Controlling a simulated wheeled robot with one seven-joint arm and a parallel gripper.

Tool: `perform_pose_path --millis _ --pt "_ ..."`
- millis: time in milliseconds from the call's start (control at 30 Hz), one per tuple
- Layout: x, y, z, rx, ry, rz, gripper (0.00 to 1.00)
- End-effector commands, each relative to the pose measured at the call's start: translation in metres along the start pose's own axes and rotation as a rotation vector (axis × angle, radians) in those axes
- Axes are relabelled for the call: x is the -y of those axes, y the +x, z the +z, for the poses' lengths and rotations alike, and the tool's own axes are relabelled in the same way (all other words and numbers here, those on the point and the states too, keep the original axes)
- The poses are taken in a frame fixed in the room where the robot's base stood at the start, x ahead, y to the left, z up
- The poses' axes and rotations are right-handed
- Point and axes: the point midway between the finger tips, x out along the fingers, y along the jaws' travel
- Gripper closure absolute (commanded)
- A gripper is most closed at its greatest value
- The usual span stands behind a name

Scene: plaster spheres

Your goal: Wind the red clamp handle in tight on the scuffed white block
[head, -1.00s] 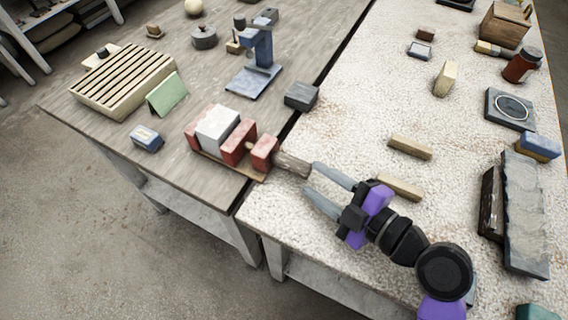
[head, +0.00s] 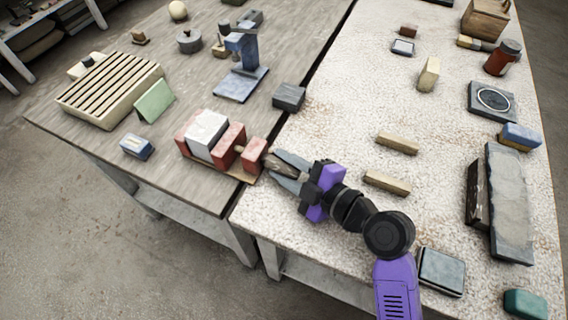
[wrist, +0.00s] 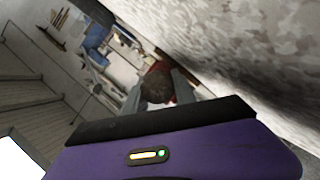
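The clamp has red blocks (head: 228,147) on a thin brown board near the right edge of the grey wooden table. The scuffed white block (head: 208,130) sits between two of its red jaws; I cannot tell how tightly. The clamp's handle (head: 270,162) is a grey-brown cylinder sticking out to the right from the last red block. My gripper (head: 280,170) is open, with its grey fingers on either side of the handle. In the wrist view, the handle's dark round end (wrist: 157,86) sits between the fingertips; contact is not clear.
A dark grey block (head: 289,97) and a blue stand (head: 242,83) are behind the clamp. A blue-and-white block (head: 136,146) lies to its left. Two tan bars (head: 387,182) lie on the speckled table right of my gripper. A dark gap separates the tables.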

Motion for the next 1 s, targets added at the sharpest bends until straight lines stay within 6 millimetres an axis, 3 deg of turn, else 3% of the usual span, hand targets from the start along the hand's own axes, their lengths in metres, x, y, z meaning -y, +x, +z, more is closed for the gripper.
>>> perform_pose_path --millis 100,467,1000 --pt "0.0005 -0.0001 0.0000 0.000 0.001 -0.001 1.00" --pt "-0.0007 -0.0004 -0.0006 0.001 0.050 -0.022 1.00" --pt "-0.0024 -0.0008 -0.0006 0.007 0.451 -0.197 1.00"
